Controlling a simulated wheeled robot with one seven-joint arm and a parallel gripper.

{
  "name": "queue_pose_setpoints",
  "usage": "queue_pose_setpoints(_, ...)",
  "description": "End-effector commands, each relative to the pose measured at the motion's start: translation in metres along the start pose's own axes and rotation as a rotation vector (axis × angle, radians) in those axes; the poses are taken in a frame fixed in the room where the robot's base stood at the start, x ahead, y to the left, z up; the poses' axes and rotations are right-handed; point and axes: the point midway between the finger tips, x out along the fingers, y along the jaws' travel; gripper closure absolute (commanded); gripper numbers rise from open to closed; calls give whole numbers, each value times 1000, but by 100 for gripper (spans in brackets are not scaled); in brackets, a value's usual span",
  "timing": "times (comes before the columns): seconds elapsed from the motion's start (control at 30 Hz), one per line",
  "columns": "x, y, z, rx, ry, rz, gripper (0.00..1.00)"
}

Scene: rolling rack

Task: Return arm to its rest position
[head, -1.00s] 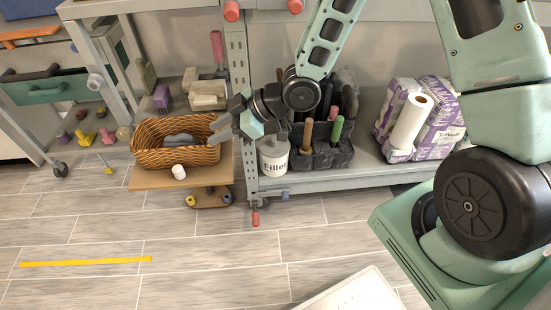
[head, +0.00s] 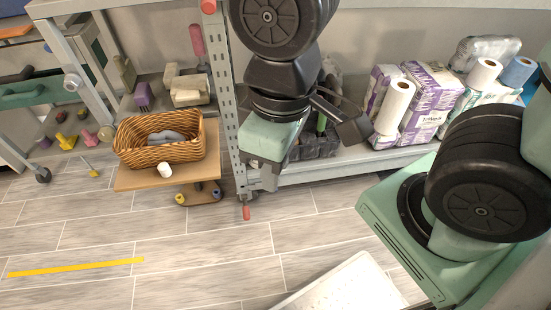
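My arm reaches down from the top centre of the head view, with a large black round joint at the top edge. My gripper (head: 268,180) hangs below its mint-green hand, pointing down in front of the rack's upright. Its fingers are seen from behind and are small, so their opening does not show. No held thing is visible at it. The arm hides the white bucket and much of the dark caddy (head: 322,145) on the rack's lower shelf.
A wicker basket (head: 160,152) with grey items stands on a wooden board (head: 207,172) left of my gripper. A small white cup (head: 165,170) is in front of it. Wrapped paper rolls (head: 425,95) fill the shelf's right. A pale panel (head: 345,290) lies low centre.

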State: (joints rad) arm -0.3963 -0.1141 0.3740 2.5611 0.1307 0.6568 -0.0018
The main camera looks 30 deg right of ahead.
Motion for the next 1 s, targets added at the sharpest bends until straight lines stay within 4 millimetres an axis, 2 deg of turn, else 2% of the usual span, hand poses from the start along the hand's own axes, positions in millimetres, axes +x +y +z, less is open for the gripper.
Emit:
queue_pose_setpoints(0.17,-3,0,-1,-1,1,1,71)
queue_pose_setpoints(0.33,-27,-1,-2,-1,2,1,71)
queue_pose_setpoints(0.47,-60,-2,-3,-1,2,1,71)
queue_pose_setpoints(0.8,-165,-6,-6,1,2,1,71)
queue_pose_setpoints(0.9,-185,-7,-7,1,2,1,71)
queue_pose_setpoints(1.0,-193,-7,-7,1,2,1,71)
